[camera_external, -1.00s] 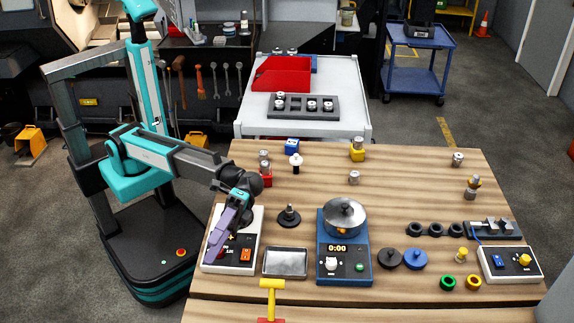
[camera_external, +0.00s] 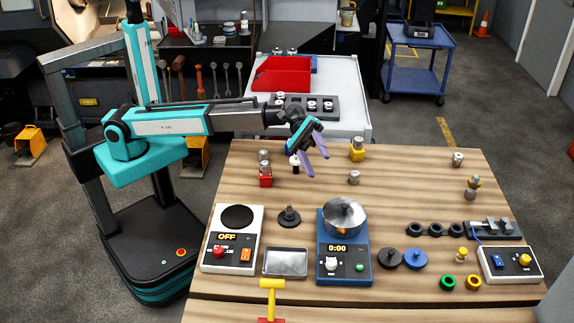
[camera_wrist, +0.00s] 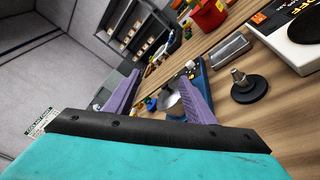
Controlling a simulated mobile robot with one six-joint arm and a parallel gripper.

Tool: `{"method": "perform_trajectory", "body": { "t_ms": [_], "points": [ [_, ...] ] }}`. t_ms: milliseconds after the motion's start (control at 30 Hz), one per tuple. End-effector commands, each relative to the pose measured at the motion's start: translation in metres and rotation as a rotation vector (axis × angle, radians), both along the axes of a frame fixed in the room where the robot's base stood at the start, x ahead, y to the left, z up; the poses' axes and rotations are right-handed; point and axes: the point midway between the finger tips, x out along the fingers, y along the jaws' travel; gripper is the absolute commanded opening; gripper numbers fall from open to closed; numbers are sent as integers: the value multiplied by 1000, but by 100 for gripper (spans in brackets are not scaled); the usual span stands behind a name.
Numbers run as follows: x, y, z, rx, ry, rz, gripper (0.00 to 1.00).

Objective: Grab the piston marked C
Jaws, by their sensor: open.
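Several small metallic pistons stand on the wooden table (camera_external: 400,190); no letter C can be read on any of them. One piston (camera_external: 354,177) stands on bare wood near the middle. One sits on a red block (camera_external: 265,180), one on a yellow block (camera_external: 357,155). Another piston (camera_external: 457,159) stands at the back right, and one (camera_external: 471,194) lower down there seems to have a yellow part on it. My gripper (camera_external: 317,162) is open and empty above the back of the table, left of the middle piston. Its purple fingers also show apart in the wrist view (camera_wrist: 162,74).
A blue scale with a metal pot (camera_external: 345,217), a hotplate reading OFF (camera_external: 238,216) and a metal tray (camera_external: 285,262) stand in front. A white cart behind carries a red bin (camera_external: 282,73) and a dark rack with more metallic parts (camera_external: 292,108). The table's middle right is mostly clear.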

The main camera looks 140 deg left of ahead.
Motion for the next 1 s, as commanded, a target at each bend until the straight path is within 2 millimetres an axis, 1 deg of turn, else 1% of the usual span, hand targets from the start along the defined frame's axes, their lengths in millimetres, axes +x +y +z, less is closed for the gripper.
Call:
{"method": "perform_trajectory", "body": {
  "t_ms": [33,100,167,200,267,333,400,467,500,567,633,733,867,900,1000],
  "points": [
    [-12,20,4,-12,14,30,50],
    [-26,44,2,-30,37,64,50],
    [-40,63,0,-48,58,91,50],
    [-50,76,-1,-61,72,108,50],
    [-65,92,-3,-81,95,130,50],
    [-85,109,-7,-107,127,149,50],
    [-106,123,-12,-136,162,163,50],
    [-125,133,-16,-163,197,171,50],
    [-139,138,-19,-182,221,173,50],
    [-160,143,-25,-215,263,173,50],
    [-186,147,-32,-255,314,168,50],
    [-226,146,-43,-322,400,151,50],
    [-281,137,-55,-419,523,120,50],
    [-298,132,-59,-450,561,109,50],
    [-337,121,-65,-526,653,83,50]
  ]
}}
